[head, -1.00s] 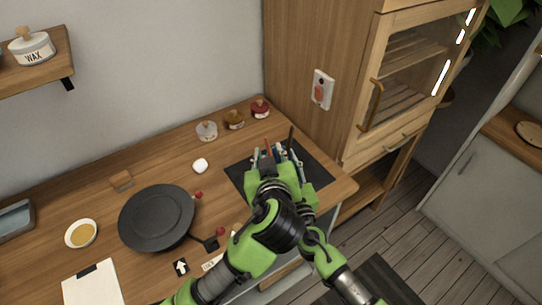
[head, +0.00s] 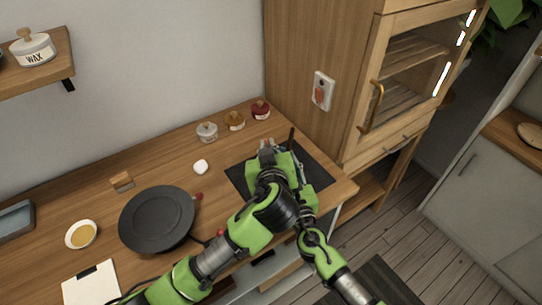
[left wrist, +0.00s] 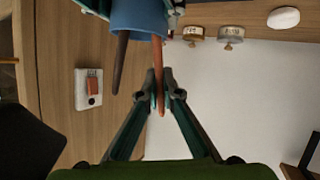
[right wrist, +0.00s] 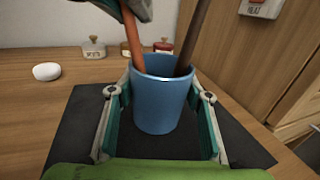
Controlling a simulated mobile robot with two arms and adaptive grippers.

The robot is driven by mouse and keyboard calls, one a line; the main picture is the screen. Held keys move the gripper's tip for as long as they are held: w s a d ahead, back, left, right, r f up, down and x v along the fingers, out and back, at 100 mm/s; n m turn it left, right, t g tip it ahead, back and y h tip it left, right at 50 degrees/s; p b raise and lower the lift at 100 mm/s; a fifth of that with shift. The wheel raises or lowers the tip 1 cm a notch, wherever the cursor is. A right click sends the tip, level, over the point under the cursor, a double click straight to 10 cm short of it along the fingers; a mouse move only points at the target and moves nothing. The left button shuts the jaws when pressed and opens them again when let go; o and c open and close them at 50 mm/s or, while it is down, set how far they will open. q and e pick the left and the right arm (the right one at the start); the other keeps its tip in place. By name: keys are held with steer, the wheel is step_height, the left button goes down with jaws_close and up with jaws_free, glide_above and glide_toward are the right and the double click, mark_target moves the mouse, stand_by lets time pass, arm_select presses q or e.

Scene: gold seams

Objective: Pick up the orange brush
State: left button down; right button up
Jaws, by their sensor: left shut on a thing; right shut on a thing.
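The orange brush (right wrist: 132,42) stands tilted in a blue cup (right wrist: 160,105), its handle sticking up above the rim in the right wrist view. My left gripper (left wrist: 162,92) is shut on the handle of the orange brush, which also shows in the left wrist view (left wrist: 158,65). My right gripper (right wrist: 160,118) is shut around the blue cup, one finger on each side. A dark brush (right wrist: 194,38) stands in the same cup. In the head view my left gripper (head: 268,148) hides most of the cup and the orange brush.
A dark mat (head: 318,177) lies under the cup on the wooden counter. Several small jars (head: 235,121) stand behind it. A white lump (head: 200,166) and a black pan (head: 157,218) are to the left. The wooden cabinet (head: 315,45) rises close behind.

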arm_select(q)
step_height(320, 180, up, 10)
stand_by(0.5)
arm_select(e)
steer(key=o, duration=1.3)
steer(key=shift+s, duration=0.1)
